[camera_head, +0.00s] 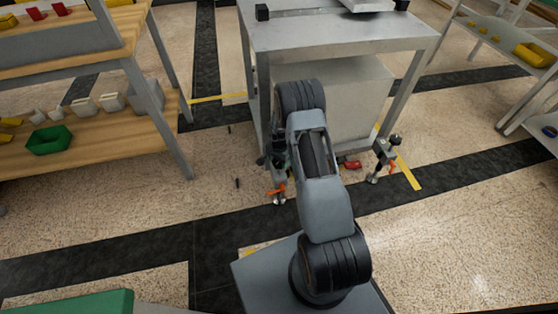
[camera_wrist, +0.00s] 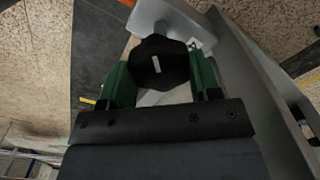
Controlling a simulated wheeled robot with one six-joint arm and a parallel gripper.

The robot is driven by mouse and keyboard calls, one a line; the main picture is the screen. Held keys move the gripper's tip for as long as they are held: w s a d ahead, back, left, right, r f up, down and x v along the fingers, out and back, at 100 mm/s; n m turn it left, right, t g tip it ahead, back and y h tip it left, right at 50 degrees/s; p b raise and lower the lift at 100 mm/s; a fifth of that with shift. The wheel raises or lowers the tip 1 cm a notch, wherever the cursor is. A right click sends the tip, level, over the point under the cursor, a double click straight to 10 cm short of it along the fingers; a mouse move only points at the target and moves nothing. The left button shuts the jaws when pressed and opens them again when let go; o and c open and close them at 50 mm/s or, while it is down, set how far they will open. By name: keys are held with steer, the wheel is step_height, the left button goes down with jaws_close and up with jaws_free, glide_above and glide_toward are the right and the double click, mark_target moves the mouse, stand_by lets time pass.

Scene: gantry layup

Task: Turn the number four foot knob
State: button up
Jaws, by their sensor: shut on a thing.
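A black lobed knob (camera_wrist: 158,62) with a short white mark on its face fills the space between the green fingers of my gripper (camera_wrist: 160,80) in the wrist view. The fingers are shut on its two sides. In the head view my arm reaches to the front left leg of a grey metal table (camera_head: 340,32), and the arm hides most of my gripper and the held knob. A levelling foot (camera_head: 279,196) with an orange part shows below there. Another foot with a black knob (camera_head: 394,141) stands at the front right leg.
A wooden shelf (camera_head: 95,155) with a green bin (camera_head: 50,139) stands at the left. A rack with a yellow bin (camera_head: 535,54) stands at the right. A red object (camera_head: 352,164) lies under the table. The floor in front right is clear.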

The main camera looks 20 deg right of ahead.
steer(key=shift+m, duration=0.4)
steer(key=o, duration=0.9)
steer(key=shift+o, duration=0.2)
step_height(320, 180, up, 14)
steer(key=p, duration=0.4)
